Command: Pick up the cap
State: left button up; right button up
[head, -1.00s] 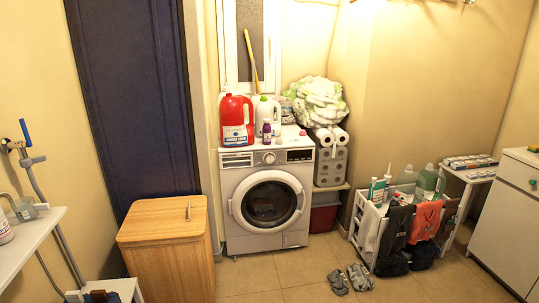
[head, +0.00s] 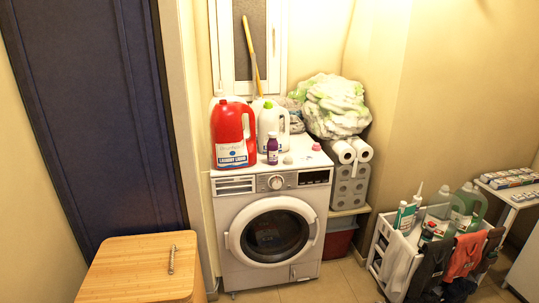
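A small pink cap-like piece (head: 316,147) sits on top of the white washing machine (head: 226,206), near its right side. A small whitish cap-like piece (head: 288,159) lies to its left, beside a small purple bottle (head: 272,149). Both are too small for me to tell which is the cap. Neither of my grippers is in view.
A red detergent jug (head: 232,125) and a white jug (head: 267,118) stand on the washer's left. Bagged green-white packs (head: 335,105) and paper rolls (head: 360,149) are right. A wooden cabinet (head: 130,270) and a white bottle rack (head: 385,225) flank the washer.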

aim_at(287, 161)
jog(key=i+u, duration=0.25)
jog(key=i, duration=0.3)
jog(key=i+l+u, duration=0.25)
jog(key=i, duration=0.35)
